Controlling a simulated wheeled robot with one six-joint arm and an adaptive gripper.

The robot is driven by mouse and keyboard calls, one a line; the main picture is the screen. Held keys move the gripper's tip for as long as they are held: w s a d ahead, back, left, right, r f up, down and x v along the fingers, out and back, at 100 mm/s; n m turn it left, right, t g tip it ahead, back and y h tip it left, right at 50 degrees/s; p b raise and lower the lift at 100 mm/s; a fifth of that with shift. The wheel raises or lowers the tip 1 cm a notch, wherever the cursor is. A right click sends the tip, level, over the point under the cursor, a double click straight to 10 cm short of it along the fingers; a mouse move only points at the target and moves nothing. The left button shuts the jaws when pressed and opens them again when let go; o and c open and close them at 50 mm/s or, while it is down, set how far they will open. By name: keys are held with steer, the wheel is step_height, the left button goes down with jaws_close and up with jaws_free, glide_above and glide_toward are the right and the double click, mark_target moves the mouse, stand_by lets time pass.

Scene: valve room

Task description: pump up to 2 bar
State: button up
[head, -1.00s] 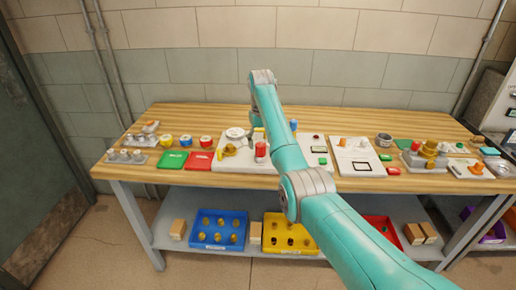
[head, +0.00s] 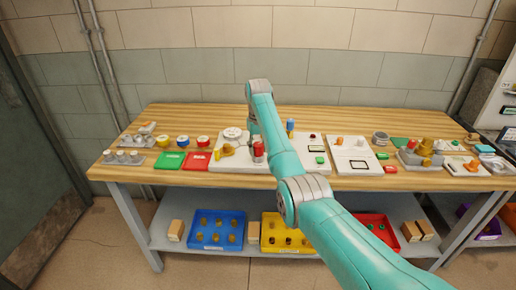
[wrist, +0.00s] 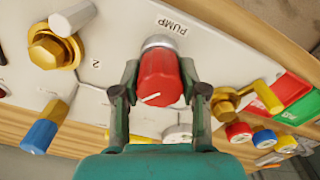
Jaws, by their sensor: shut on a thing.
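The red pump knob (wrist: 160,78) has a white mark line and sits on a grey collar beside the "PUMP" label (wrist: 172,25). My gripper (wrist: 160,92) has its two fingers on either side of the knob, shut on it. In the head view the red knob (head: 258,149) stands on the white panel (head: 222,163), just below my gripper, which my arm partly hides. A round white dial (head: 232,133) lies behind and left of the knob; its reading is too small to tell. In the wrist view this dial (wrist: 177,133) is partly hidden by my gripper.
A brass valve with a yellow lever (wrist: 228,102) is close beside one finger. Another brass fitting (wrist: 52,48) and a blue-handled valve (wrist: 40,134) lie on the other side. Green (head: 170,160) and red (head: 196,160) plates lie left of the panel.

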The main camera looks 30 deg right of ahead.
mark_target(258, 144)
steer(key=shift+m, duration=2.2)
steer(key=o, duration=1.1)
steer(key=shift+o, duration=0.2)
step_height(258, 144, up, 7)
steer(key=shift+r, duration=0.2)
